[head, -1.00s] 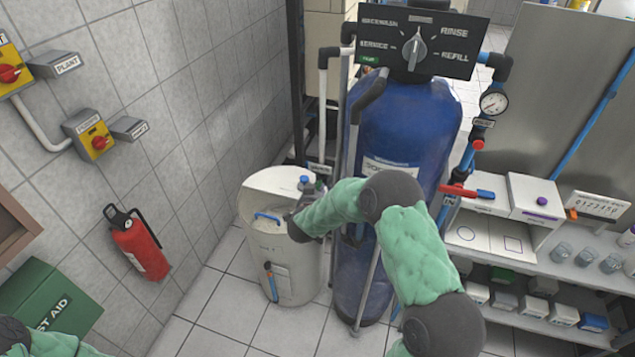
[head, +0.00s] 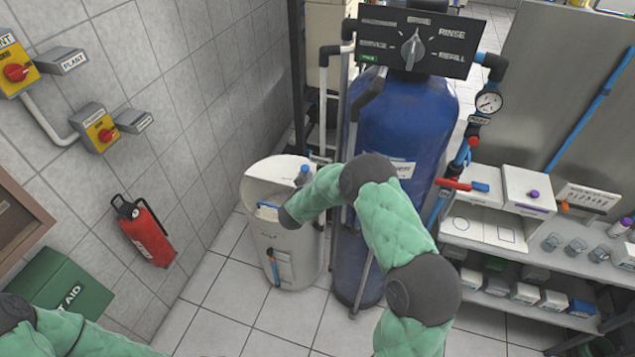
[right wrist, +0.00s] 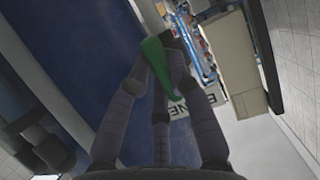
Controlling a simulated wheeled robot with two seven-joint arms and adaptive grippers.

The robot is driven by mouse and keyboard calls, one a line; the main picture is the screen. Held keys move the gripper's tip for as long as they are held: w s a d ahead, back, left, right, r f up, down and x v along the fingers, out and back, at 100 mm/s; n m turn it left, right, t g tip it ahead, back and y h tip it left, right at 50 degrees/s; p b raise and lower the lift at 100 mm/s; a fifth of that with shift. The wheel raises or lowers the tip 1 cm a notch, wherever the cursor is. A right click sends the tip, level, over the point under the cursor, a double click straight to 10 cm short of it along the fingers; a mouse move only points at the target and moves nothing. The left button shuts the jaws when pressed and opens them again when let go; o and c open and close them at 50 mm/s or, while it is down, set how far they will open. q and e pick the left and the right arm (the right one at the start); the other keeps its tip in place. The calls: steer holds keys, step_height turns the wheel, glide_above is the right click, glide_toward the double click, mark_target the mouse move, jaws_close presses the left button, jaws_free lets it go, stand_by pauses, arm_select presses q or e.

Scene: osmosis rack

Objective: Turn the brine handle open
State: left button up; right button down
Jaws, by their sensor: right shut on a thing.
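The brine handle (right wrist: 155,58) is a green lever in the right wrist view, beside a white label (right wrist: 185,112) whose visible letters end in "NE". My right gripper (right wrist: 160,65) has its dark fingers closed around the green lever. The lever slants from upper left to lower right in that view, with its middle partly covered by the fingers. In the head view my right arm hides the handle and the gripper. The blue softener tank (head: 415,125) stands behind that arm. My left gripper is out of view; only part of its arm shows at the lower left.
A white brine tank (head: 297,255) stands left of the blue tank. A shelf unit (head: 530,245) with boxes and beakers stands at the right. Tiled floor between is clear.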

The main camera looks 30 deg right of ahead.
steer(key=c, duration=1.1)
jaws_free()
steer(key=v, duration=1.2)
steer(key=shift+f, duration=0.1)
